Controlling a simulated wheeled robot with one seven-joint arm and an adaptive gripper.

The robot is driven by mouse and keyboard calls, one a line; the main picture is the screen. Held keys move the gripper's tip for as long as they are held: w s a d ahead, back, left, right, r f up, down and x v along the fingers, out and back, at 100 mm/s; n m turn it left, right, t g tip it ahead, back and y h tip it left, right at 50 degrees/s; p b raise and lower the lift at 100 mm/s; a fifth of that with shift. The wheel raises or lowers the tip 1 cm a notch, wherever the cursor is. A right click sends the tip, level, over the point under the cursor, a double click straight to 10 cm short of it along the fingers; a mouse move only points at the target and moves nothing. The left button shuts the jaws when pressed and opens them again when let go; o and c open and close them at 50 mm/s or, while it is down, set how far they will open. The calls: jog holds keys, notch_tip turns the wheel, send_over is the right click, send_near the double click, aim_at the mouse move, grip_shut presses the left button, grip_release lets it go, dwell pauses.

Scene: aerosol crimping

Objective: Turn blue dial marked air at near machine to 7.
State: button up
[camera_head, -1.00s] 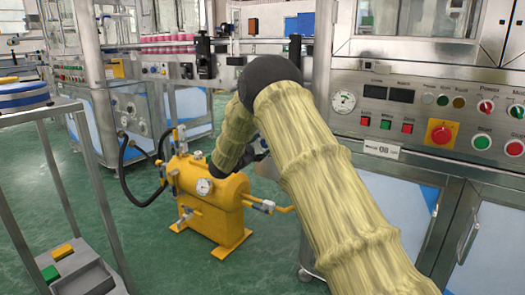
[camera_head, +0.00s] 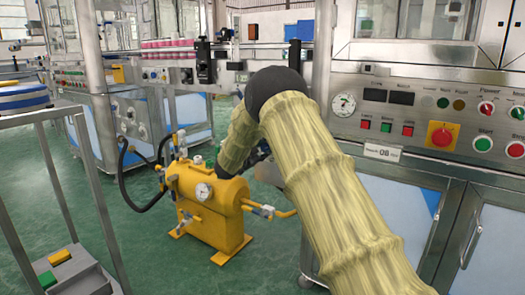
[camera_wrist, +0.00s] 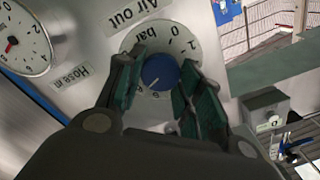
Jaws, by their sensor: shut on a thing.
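The blue dial (camera_wrist: 160,72) sits in the middle of the wrist view on a round white scale plate (camera_wrist: 183,42) reading "bar", under a label "Air out". A pale pointer mark on the knob points to the lower left of the picture. The 0 and 2 show at the upper right; some figures at the bottom are partly covered. My gripper (camera_wrist: 158,76) has its dark green fingers on either side of the knob, shut on it. In the head view my sleeved arm hides the gripper and dial.
A gauge with a red needle (camera_wrist: 22,42) and a "Hose in" label (camera_wrist: 72,75) are left of the dial. In the head view are a yellow tank (camera_head: 215,205), a machine panel (camera_head: 430,110) at right and a metal cart (camera_head: 60,195) at left.

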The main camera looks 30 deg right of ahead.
jog(key=shift+m+p, duration=1.2)
jog(key=shift+m, duration=0.1)
jog(key=shift+s+f+m+p, duration=0.15)
jog(key=shift+m+p, duration=0.8)
jog(key=shift+m, duration=1.05)
jog(key=shift+f, duration=0.1)
jog(key=o, duration=1)
jog(key=shift+o, duration=0.2)
jog(key=shift+a, duration=0.15)
